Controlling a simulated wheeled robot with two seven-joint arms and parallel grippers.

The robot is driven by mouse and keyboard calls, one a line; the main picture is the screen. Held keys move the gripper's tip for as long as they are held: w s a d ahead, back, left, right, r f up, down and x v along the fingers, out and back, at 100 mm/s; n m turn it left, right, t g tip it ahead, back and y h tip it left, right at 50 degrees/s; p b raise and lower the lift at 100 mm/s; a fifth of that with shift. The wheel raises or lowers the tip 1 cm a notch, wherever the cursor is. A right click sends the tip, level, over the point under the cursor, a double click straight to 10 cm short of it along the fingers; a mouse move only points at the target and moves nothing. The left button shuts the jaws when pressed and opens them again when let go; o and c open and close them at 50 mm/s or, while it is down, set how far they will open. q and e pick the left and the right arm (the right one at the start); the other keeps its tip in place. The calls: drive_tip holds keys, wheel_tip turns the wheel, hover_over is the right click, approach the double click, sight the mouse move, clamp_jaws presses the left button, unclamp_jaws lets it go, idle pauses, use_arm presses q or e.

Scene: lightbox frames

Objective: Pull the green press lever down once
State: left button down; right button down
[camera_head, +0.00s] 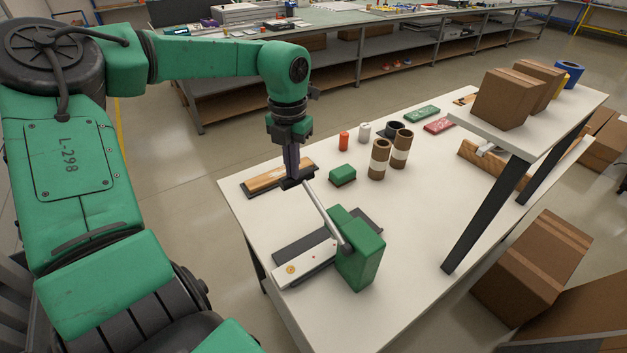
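The press stands at the near left of the white table, with a green body (361,262) and a pale flat base (305,265). Its lever (327,215) is a grey rod that slopes up and left from the body. My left gripper (297,184) points down at the lever's upper end, touching it or very close. The gripper's dark parts cover the lever's tip, so I cannot tell if the fingers are shut on it. My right gripper is out of view.
A wooden block on a dark board (272,180) lies just behind my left gripper. A green block (342,175), brown rolls (379,160) and small cans (343,141) stand farther back. A raised shelf with boxes (503,99) stands at the right. The table's front middle is clear.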

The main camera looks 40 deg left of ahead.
sight(291, 185)
use_arm(q)
drive_tip(key=shift+f, duration=0.1)
drive_tip(key=shift+w+a+f+b, duration=0.1)
drive_tip(key=shift+a+f+b, duration=0.1)
drive_tip(key=shift+f+b, duration=0.5)
drive_tip(key=shift+w+a+f+b, duration=0.1)
drive_tip(key=shift+a+f+b, duration=0.15)
drive_tip(key=shift+f+b, duration=0.35)
drive_tip(key=shift+a+f+b, duration=0.2)
drive_tip(key=shift+f+b, duration=0.25)
drive_tip(key=shift+f, duration=0.45)
drive_tip(key=shift+a+f+b, duration=0.1)
drive_tip(key=shift+f+b, duration=0.75)
drive_tip(key=shift+f, duration=0.2)
wheel_tip(291, 185, up, 17)
drive_tip(key=d+p, duration=0.3)
drive_tip(key=p, duration=0.8)
drive_tip(key=shift+s+r, duration=0.15)
drive_tip(key=shift+s, duration=0.25)
drive_tip(key=shift+a, duration=0.1)
